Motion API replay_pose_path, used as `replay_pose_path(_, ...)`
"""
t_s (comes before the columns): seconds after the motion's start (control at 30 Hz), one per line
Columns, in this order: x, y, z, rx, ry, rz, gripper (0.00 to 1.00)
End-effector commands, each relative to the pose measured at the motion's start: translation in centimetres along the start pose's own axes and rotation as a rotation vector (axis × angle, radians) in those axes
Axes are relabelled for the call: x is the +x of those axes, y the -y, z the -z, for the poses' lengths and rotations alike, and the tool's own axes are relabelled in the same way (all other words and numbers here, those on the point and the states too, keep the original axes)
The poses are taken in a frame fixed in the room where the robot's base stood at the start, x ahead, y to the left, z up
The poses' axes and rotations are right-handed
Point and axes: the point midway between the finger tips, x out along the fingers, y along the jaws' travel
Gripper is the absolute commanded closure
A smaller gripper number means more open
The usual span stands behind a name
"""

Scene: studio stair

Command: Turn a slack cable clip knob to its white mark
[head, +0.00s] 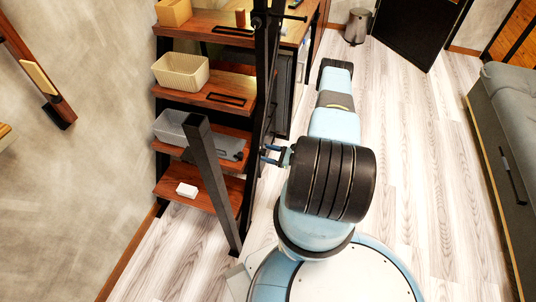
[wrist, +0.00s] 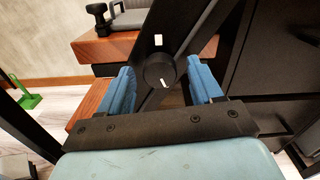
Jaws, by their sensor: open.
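In the wrist view, a round black knob (wrist: 160,70) sits on a dark sloping strut (wrist: 172,32). A short white line on the knob points down and slightly right. A white mark (wrist: 158,40) is on the strut just above the knob, so the line points almost opposite to it. My gripper (wrist: 161,66) is open, with one blue finger on each side of the knob and a visible gap on both sides. In the head view my gripper (head: 265,154) is beside the dark stair frame; the knob cannot be made out there.
Wooden stair treads (head: 216,93) hold a cream basket (head: 181,73), a grey bin (head: 170,128) and a small white box (head: 187,190). A dark post (head: 212,185) leans in front of them. A grey sofa (head: 505,110) stands right. The floor (head: 415,150) between is clear.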

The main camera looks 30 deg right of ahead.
Motion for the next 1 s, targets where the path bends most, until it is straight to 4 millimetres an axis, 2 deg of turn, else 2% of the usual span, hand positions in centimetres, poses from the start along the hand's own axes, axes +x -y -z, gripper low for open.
replay_pose_path(0.33, 0.37, 0.00, 0.00, 0.000, 0.000, 0.000, 0.35)
replay_pose_path(0.9, 0.40, -0.01, 0.00, -0.001, 0.000, -0.001, 0.89)
replay_pose_path(1.0, 0.40, -0.01, 0.00, 0.000, 0.000, -0.001, 0.91)
